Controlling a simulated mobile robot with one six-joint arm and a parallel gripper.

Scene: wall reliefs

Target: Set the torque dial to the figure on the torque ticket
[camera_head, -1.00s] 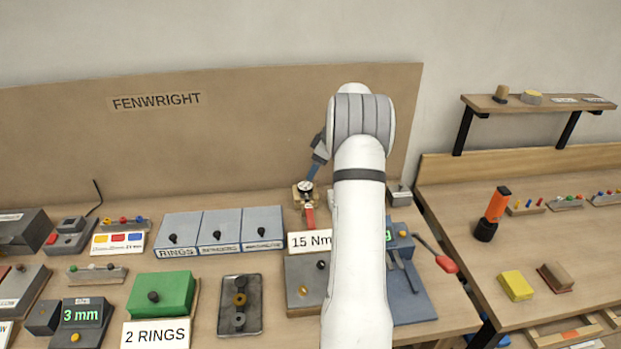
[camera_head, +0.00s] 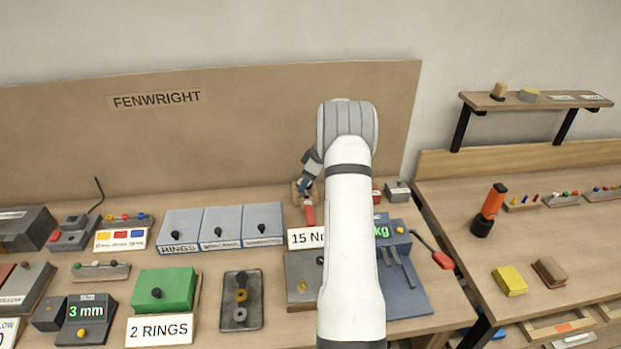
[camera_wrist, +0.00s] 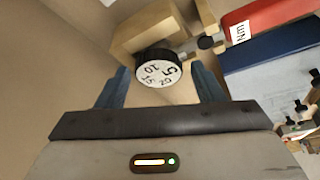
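The torque ticket (camera_head: 303,238) stands in front of a grey block and reads 15 Nm, its right end covered by my arm. The torque dial (camera_wrist: 158,72) is a round white face with a dark rim, marked 5, 10, 15 and 20, on a tan wooden mount (camera_wrist: 150,35). My gripper (camera_wrist: 162,80) is open in the wrist view, with one blue finger on each side of the dial. Whether the fingers touch the dial cannot be told. In the head view my gripper (camera_head: 304,186) is at the dial's place and hides its face.
A red piece with an Nm label (camera_wrist: 265,20) is right of the dial in the wrist view. Blue-grey boxes (camera_head: 221,228) stand to the left. The brown back panel (camera_head: 230,140) rises behind.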

